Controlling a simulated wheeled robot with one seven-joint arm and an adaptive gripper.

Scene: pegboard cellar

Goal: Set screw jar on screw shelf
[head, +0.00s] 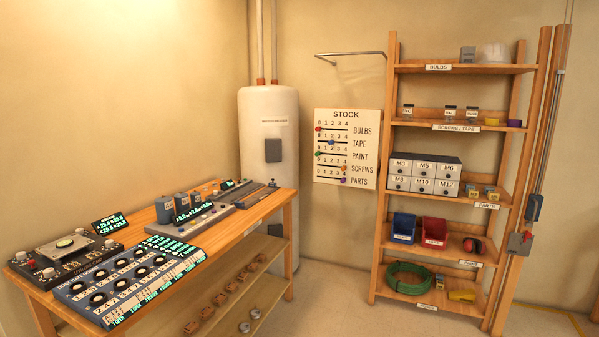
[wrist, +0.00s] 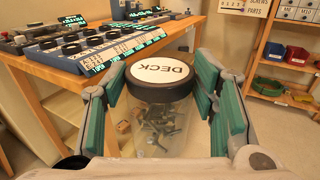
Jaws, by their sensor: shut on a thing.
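The screw jar (wrist: 155,120) is clear, with dark screws inside and a white-topped black lid marked DECK. It fills the middle of the wrist view. My gripper (wrist: 162,76) is shut on it, with green-padded fingers on both sides. The jar's bottom is hard to make out. The screw shelf (head: 418,122) is the second board from the top of the wooden rack in the head view, labelled SCREWS / TAPE. Small dark-lidded jars (head: 449,112) stand apart along it. My gripper and the held jar are not in the head view.
Yellow tape (head: 491,121) and purple tape (head: 514,123) lie at the shelf's right end. Drawers (head: 425,173) stand one level below. A wooden bench (head: 262,212) with control panels is on the left. A wall rail (head: 350,53) sticks out left of the rack. Floor before the rack is clear.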

